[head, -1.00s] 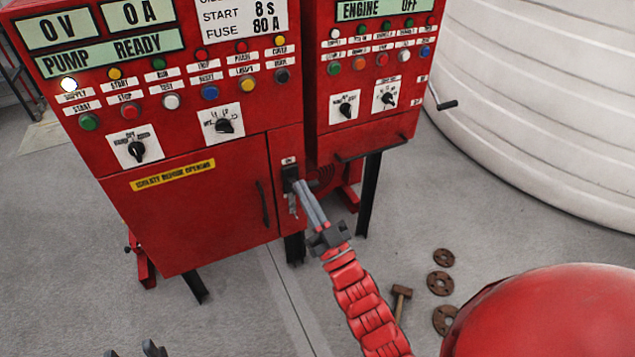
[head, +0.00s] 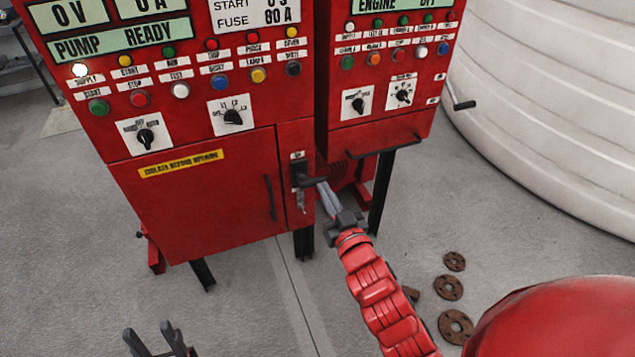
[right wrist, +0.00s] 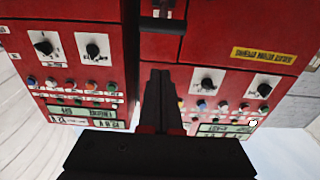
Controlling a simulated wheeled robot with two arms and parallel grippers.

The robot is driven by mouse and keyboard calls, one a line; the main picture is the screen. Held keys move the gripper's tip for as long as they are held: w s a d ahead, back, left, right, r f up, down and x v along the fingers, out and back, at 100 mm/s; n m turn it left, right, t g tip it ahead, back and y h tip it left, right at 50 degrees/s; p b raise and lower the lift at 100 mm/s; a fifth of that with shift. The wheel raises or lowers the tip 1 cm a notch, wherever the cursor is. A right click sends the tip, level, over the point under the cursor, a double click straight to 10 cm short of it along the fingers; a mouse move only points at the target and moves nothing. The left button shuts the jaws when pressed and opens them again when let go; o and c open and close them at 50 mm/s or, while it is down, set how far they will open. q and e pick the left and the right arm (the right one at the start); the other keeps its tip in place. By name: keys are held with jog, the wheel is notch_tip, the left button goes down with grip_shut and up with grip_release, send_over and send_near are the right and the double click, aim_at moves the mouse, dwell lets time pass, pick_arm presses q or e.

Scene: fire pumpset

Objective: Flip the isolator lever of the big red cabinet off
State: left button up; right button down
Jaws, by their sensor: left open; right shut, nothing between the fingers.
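The big red cabinet (head: 190,205) stands at the left of the head view. Its isolator (head: 298,172) is on the narrow panel right of the door, with a small label above. The dark isolator lever (head: 314,182) sticks out about level to the right. My right gripper (head: 323,188) is shut and empty, its fingertips close beside and below the lever; I cannot tell whether they touch. In the right wrist view, its shut fingers (right wrist: 160,76) point at the upside-down cabinets. My left gripper (head: 150,338) is open at the bottom left, away from the cabinet.
A second red cabinet (head: 385,110) with a low bar handle (head: 385,147) stands close on the right. A white ribbed tank (head: 560,110) is beyond it. Rusty flanges (head: 449,287) lie on the floor, with a red rounded object (head: 570,320) at bottom right.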

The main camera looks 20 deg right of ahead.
aim_at(314, 180)
jog(key=w, duration=0.9)
jog(key=shift+w+a+r, duration=0.2)
jog(key=shift+w+r, duration=0.15)
jog(key=shift+s+f, duration=0.3)
jog(key=shift+f, duration=0.25)
jog(key=shift+s+f, duration=0.25)
jog(key=shift+f, duration=0.25)
jog(key=shift+s+d+f+p, duration=0.1)
jog(key=shift+s+f+p, duration=0.25)
jog(key=shift+s+f, duration=0.3)
jog(key=shift+f, duration=0.1)
